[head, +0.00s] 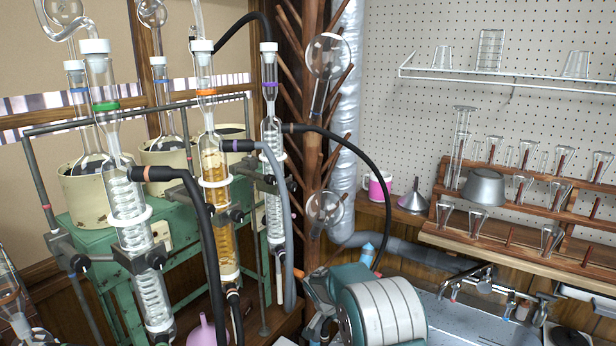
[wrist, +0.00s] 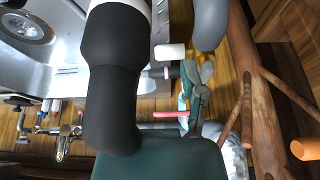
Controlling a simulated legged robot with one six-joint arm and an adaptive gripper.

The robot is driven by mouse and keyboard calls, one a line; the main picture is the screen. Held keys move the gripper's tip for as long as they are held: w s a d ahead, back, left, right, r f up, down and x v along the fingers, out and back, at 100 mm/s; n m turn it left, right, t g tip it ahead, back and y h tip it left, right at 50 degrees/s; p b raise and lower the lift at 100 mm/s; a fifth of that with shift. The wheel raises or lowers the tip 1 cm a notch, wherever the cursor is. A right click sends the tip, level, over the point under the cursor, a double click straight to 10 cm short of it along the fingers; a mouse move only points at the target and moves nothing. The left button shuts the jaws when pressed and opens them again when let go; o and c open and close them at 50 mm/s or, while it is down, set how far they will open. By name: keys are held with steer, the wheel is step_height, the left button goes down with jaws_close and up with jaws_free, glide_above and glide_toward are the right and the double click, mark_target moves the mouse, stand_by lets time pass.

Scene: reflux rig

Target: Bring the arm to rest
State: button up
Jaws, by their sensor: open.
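My arm is folded low at the bottom middle of the head view, with a teal housing and white ribbed drum. My gripper (head: 317,318) is at the left end of that housing, small and partly hidden; its jaws are open, and I see nothing held in them. In the wrist view my own black link and teal housing cover much of the middle. Teal jointed parts show beside them, and their fingertips are hard to make out.
Glass reflux columns (head: 213,170) with hoses stand on a green frame (head: 182,215) at left. A wooden drying rack (head: 312,130) stands close behind my arm. A sink counter (head: 465,312) lies right.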

steer(key=s+d+r+n+y, duration=0.1)
steer(key=s+d+r+n, duration=0.15)
steer(key=s+r, duration=0.75)
steer(key=s+d+r+n, duration=0.1)
steer(key=s+d+r, duration=0.2)
steer(key=s+r, duration=0.7)
steer(key=s+d+r+n+t, duration=0.1)
steer(key=s+r+n, duration=0.1)
steer(key=s, duration=0.9)
steer(key=s+d+r+n+t+y, duration=0.1)
steer(key=s+r, duration=0.3)
steer(key=s, duration=0.6)
steer(key=shift+s+r+n+y, duration=0.3)
steer(key=shift+s+r+n, duration=0.05)
steer(key=shift+s+r, duration=0.05)
steer(key=shift+d, duration=0.1)
